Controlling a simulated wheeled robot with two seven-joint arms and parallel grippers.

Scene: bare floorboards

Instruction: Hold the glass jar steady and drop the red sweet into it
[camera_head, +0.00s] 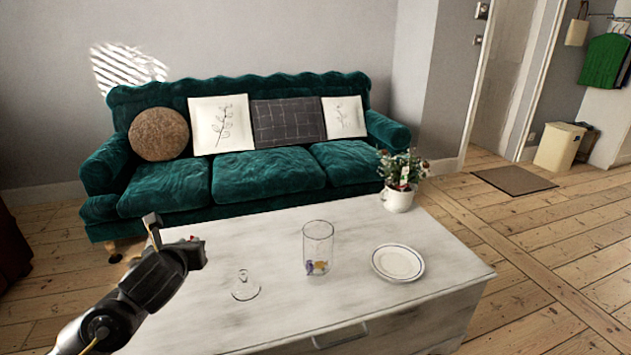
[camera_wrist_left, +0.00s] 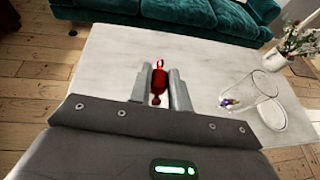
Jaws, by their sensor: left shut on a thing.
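The clear glass jar (camera_head: 318,245) stands upright and open on the white table, with a few small coloured sweets at its bottom. In the left wrist view the jar (camera_wrist_left: 262,110) is to the right of the jaws. My left gripper (camera_wrist_left: 157,88) is shut on the red sweet (camera_wrist_left: 158,80), which shows between its two fingers. In the head view my left gripper (camera_head: 176,236) is above the table's left part, left of the jar and apart from it; only a speck of red shows there. My right gripper is not in view.
A glass lid with a knob (camera_head: 245,287) lies on the white table (camera_head: 400,315) between my left arm and the jar. A white plate (camera_head: 398,262) is right of the jar. A potted plant (camera_head: 398,195) stands at the back right edge. A green sofa (camera_head: 250,175) is behind.

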